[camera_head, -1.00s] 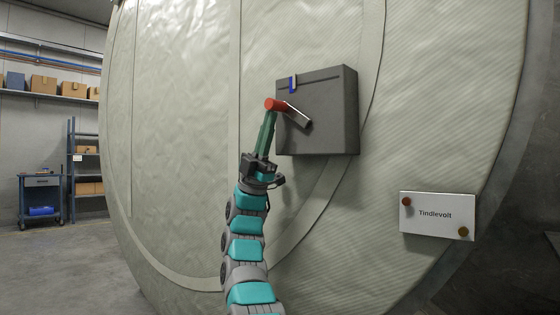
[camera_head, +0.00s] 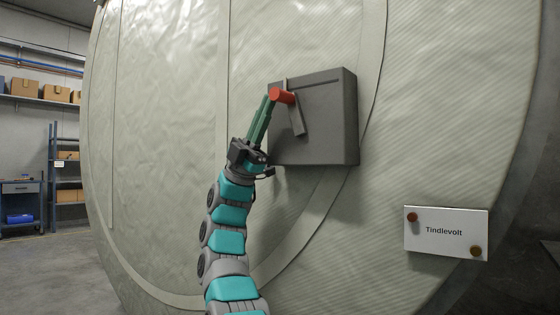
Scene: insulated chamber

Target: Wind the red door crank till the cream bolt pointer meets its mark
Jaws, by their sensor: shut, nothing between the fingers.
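The red crank handle (camera_head: 283,96) sticks out from the top of a grey crank arm (camera_head: 297,118) on a dark grey box (camera_head: 328,118). The crank arm points up and slightly left from its pivot. A slot runs along the top of the box. A pale upright piece (camera_head: 286,84) shows just above the handle; I cannot tell if it is the cream pointer. The blue mark is not visible. My gripper (camera_head: 270,93) has long green fingers, shut and empty, with their tips beside or against the left end of the red handle.
The box is fixed to a large, pale quilted round door (camera_head: 170,120). A white "Tindlevolt" sign (camera_head: 446,233) with two round knobs is at lower right. Shelves (camera_head: 66,170) and a blue cart (camera_head: 20,203) stand far left, with open floor before them.

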